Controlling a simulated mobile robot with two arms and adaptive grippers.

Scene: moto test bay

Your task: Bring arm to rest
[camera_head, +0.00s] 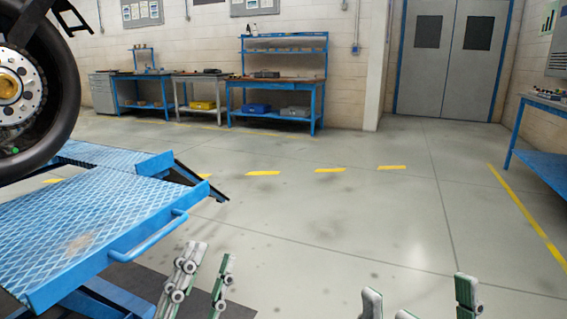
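My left gripper (212,256) shows at the bottom of the head view, left of centre, just right of the blue lift's handle in the picture. Its two grey and green fingers point up and stand apart, with nothing between them. My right gripper (419,296) shows only by its finger ends at the bottom edge, right of centre. These ends are spread apart and I see nothing held. The rest of both arms is out of the frame.
A blue motorcycle lift (110,215) with a wheel (35,95) above it stands at the left. Workbenches (275,85) line the back wall. A blue table (545,150) is at the right, grey doors (445,60) behind. The middle floor (340,220) is clear.

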